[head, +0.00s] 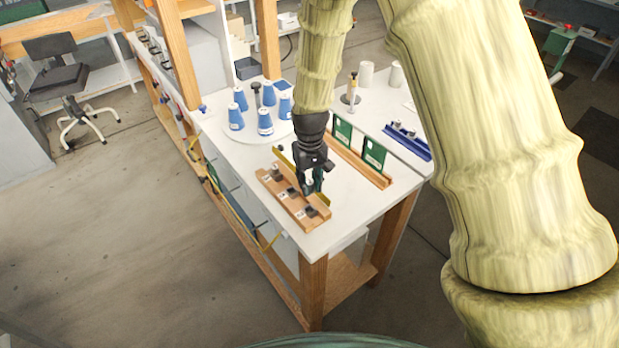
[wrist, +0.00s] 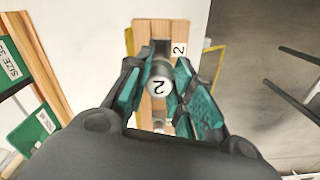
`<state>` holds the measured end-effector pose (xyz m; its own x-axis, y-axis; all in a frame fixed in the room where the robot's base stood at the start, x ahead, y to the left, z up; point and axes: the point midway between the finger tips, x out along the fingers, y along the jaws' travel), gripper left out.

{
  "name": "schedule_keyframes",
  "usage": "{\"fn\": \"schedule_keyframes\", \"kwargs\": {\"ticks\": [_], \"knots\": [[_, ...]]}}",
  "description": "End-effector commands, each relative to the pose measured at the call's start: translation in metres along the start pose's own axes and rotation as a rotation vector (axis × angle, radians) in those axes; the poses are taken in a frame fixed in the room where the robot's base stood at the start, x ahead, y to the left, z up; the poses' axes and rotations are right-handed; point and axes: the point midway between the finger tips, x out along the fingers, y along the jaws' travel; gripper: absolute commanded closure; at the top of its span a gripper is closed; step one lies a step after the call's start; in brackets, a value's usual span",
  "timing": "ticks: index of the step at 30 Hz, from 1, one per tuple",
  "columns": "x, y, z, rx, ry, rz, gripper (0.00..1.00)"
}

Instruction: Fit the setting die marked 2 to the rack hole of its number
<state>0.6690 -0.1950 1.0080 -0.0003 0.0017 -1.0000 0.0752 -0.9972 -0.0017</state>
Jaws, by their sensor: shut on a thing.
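The setting die marked 2 (wrist: 158,87) is a silver cylinder with a black 2 on its top face. In the wrist view it sits between the teal pads of my gripper (wrist: 162,94), which is shut on it. The wooden rack (wrist: 180,28) lies beneath, with a white label 2 (wrist: 178,48) just beyond the die. In the head view my gripper (head: 312,184) is over the back long side of the rack (head: 284,204). The hole under the die is hidden, so I cannot tell whether the die is in it.
Grey pieces (head: 275,172) stand along the rack. Behind it is a wooden holder (head: 362,167) with green size cards (head: 374,153). Blue cones (head: 265,122) stand on a round white plate. A blue rack (head: 408,140) lies at the right. The table's front corner is bare.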

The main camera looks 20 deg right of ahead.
Motion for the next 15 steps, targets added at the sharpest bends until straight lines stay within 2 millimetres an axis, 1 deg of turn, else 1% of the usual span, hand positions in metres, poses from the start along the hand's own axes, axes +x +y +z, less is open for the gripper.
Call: {"fn": "schedule_keyframes", "kwargs": {"ticks": [14, 15], "knots": [[-0.0012, -0.0004, 0.0029, 0.001, -0.001, 0.001, 1.0], [0.0035, -0.0004, 0.0028, 0.002, -0.001, 0.001, 1.0]]}}
